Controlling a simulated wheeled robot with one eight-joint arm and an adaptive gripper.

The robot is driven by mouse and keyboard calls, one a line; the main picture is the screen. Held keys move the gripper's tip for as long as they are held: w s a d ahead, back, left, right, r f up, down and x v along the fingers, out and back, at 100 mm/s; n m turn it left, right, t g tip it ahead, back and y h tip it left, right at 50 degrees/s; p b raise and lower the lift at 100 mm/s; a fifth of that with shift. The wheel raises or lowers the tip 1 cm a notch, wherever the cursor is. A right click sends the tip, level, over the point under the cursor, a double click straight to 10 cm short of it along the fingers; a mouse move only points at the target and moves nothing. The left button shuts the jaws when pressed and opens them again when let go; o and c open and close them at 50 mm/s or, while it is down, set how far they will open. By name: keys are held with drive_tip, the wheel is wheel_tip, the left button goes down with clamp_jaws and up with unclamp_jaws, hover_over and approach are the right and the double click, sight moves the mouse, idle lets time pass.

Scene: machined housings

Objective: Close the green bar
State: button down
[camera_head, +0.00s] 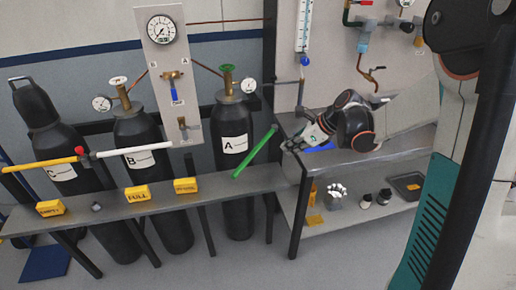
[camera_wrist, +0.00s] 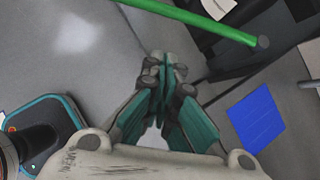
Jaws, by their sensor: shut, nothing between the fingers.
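The green bar (camera_head: 256,151) slants up to the right in front of the black cylinder marked A, its lower end near the grey rail and its upper end raised. In the wrist view the green bar (camera_wrist: 200,18) crosses the top, ending in a dark tip at right. My gripper (camera_head: 289,146) is just right of the bar's upper part in the head view. In the wrist view my gripper (camera_wrist: 163,62) has its fingertips together with nothing between them, apart from the bar. Whether it touches the bar in depth is hard to tell from the head view.
A yellow bar (camera_head: 42,164) and a white bar (camera_head: 134,150) lie across cylinders C and B. Yellow blocks, including one marked FULL (camera_head: 137,193), stand on the grey rail (camera_head: 105,204). A blue patch (camera_wrist: 257,117) lies right of my gripper. A grey bench (camera_head: 385,150) stands at right.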

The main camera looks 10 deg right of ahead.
sight(255, 151)
drive_tip(key=w+a+r+b+x, duration=0.1)
drive_tip(key=b+x, duration=0.3)
drive_tip(key=x, duration=0.9)
drive_tip(key=shift+w+m, duration=0.3)
drive_tip(key=shift+a+r, duration=0.1)
drive_tip(key=shift+a, duration=0.05)
